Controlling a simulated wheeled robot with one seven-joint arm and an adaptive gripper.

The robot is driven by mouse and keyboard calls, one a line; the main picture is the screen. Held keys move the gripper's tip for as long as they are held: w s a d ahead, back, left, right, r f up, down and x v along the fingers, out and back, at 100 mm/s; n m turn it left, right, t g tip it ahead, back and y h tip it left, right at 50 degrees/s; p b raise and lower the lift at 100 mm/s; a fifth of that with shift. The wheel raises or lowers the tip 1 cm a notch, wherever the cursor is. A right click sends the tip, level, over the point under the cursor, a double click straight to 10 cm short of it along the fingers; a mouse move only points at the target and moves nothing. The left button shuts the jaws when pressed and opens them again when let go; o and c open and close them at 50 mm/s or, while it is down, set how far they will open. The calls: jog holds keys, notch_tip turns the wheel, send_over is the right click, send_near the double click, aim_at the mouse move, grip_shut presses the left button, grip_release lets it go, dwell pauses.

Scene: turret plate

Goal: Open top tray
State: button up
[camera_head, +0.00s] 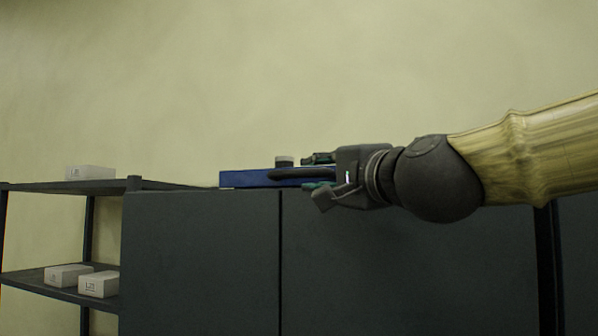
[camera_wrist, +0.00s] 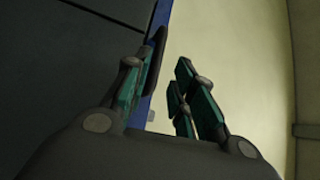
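A flat blue tray (camera_head: 240,180) lies on top of a dark grey cabinet (camera_head: 200,260) in the head view. A long black handle (camera_head: 290,174) runs along its front, and a small grey round piece (camera_head: 284,161) stands above it. My gripper (camera_head: 316,178) comes in from the right at the handle's right end, with one finger above and one below its level. In the wrist view my gripper (camera_wrist: 162,68) has its green-padded fingers apart. The blue edge (camera_wrist: 157,32) and dark handle (camera_wrist: 154,58) show beside the left finger; I cannot tell whether they touch.
A dark shelf rack (camera_head: 60,186) stands at the left, with a white box (camera_head: 90,173) on top and more white boxes (camera_head: 98,284) below. A plain wall is behind.

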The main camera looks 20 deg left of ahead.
aim_at(297, 174)
jog(key=p+x, duration=0.3)
jog(key=x, duration=0.4)
jog(key=shift+w+r, duration=0.2)
jog(key=shift+p+x, duration=0.55)
jog(key=shift+x, duration=0.35)
jog(key=shift+f, duration=0.2)
jog(key=shift+c, duration=0.2)
grip_shut()
